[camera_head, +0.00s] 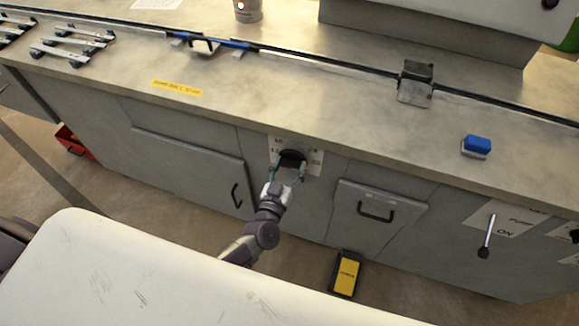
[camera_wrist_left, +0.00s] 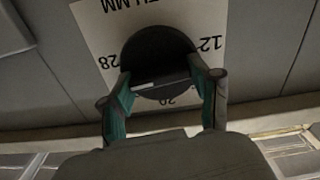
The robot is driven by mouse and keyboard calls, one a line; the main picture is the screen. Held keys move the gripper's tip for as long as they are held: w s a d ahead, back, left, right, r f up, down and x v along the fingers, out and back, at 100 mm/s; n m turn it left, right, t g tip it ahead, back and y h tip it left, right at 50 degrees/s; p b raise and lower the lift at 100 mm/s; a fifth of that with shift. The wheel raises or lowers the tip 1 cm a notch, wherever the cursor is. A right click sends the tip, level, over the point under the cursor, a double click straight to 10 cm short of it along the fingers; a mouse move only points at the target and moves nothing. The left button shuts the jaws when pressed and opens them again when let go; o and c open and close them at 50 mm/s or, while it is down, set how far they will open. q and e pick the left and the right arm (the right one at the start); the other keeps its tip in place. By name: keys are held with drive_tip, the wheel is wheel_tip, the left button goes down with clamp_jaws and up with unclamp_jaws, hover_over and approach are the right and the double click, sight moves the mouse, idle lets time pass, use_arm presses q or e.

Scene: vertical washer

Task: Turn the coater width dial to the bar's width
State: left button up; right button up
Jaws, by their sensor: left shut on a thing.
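The black round width dial (camera_head: 292,159) is on a white scale plate (camera_head: 315,158) on the cabinet front. In the left wrist view the dial (camera_wrist_left: 158,48) shows a raised grip bar with a pale line, and the scale (camera_wrist_left: 98,18) reads upside down with 28 at left, 20 below and 12 at right. My left gripper (camera_head: 288,172) is shut on the dial, its teal-padded fingers on either side of the grip bar in the left wrist view (camera_wrist_left: 161,84). The exact pointed-to value cannot be told. My right gripper is not in view.
Several metal bars (camera_head: 72,42) lie at the counter's left. A black rail runs along the counter (camera_head: 330,110), with blue clamps (camera_head: 236,44) and a metal block (camera_head: 416,84). A blue block (camera_head: 476,146), a yellow-black pedal (camera_head: 346,273) and a lever (camera_head: 487,238) also show.

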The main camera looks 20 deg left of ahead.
use_arm(q)
drive_tip(key=n, duration=0.2)
drive_tip(key=n+b, duration=0.1)
drive_tip(key=shift+w+a+r+n, duration=0.1)
drive_tip(key=shift+w+r+n, duration=0.1)
drive_tip(key=shift+n, duration=0.2)
drive_tip(key=n+b, duration=0.1)
drive_tip(key=n, duration=0.2)
drive_tip(key=shift+a+n, duration=0.1)
drive_tip(key=shift+n, duration=0.2)
drive_tip(key=n+b, duration=0.2)
drive_tip(key=n, duration=0.4)
drive_tip(key=shift+n, duration=0.3)
drive_tip(key=n+b, duration=0.3)
drive_tip(key=n, duration=0.3)
drive_tip(key=shift+a+f, duration=0.1)
drive_tip(key=shift+f, duration=0.05)
drive_tip(key=n+b, duration=0.2)
drive_tip(key=n, duration=0.2)
drive_tip(key=shift+n+b, duration=0.4)
drive_tip(key=shift+n, duration=0.9)
